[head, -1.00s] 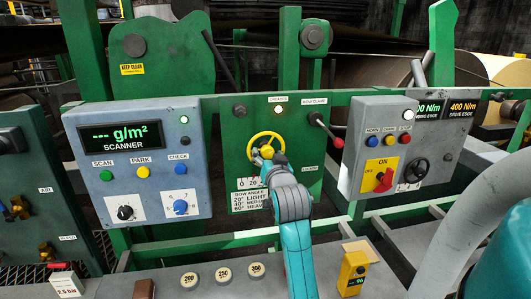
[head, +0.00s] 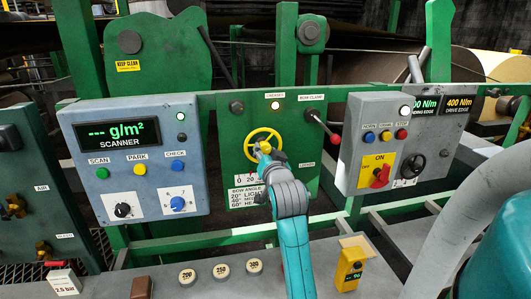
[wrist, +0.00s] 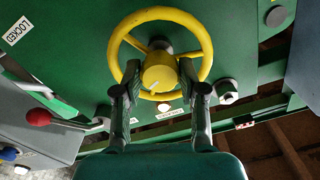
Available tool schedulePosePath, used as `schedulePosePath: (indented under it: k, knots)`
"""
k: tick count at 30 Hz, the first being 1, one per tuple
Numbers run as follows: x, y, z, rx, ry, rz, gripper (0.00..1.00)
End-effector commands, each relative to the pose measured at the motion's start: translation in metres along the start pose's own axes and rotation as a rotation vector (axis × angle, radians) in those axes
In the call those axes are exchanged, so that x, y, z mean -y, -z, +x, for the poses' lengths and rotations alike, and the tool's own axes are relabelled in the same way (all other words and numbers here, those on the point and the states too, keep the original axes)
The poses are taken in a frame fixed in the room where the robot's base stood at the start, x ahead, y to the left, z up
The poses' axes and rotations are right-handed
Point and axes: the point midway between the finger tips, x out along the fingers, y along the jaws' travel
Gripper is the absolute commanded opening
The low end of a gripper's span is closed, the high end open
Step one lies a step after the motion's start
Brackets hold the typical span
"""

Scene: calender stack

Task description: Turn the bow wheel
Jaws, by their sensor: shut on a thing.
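The yellow bow wheel (head: 266,130) stands on a green panel, above a scale plate that starts at 0 and 20. The wrist view shows its round rim (wrist: 160,13) and its yellow hub, which has a pale mark. My gripper (head: 265,150) reaches the wheel's middle from the front. In the wrist view my gripper (wrist: 159,76) has one dark finger on each side of the hub, shut on it inside the rim. The arm hides part of the scale, and I see no pointer reading.
A lit lamp (head: 275,105) sits above the wheel. The scanner box (head: 190,205) is left, a switch box (head: 350,185) right. A desk with several weights lies below.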

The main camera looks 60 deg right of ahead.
Motion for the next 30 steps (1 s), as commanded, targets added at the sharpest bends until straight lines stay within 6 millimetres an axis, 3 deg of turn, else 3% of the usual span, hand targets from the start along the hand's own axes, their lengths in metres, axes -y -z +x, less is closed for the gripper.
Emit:
schedulePosePath:
  k: [15, 30]
  knots:
    - [0.0003, 0.0000, -0.0001, 0.000, -0.001, 0.321, 0.06]
    - [0.0003, -0.0001, -0.0001, 0.000, -0.001, 0.386, 0.06]
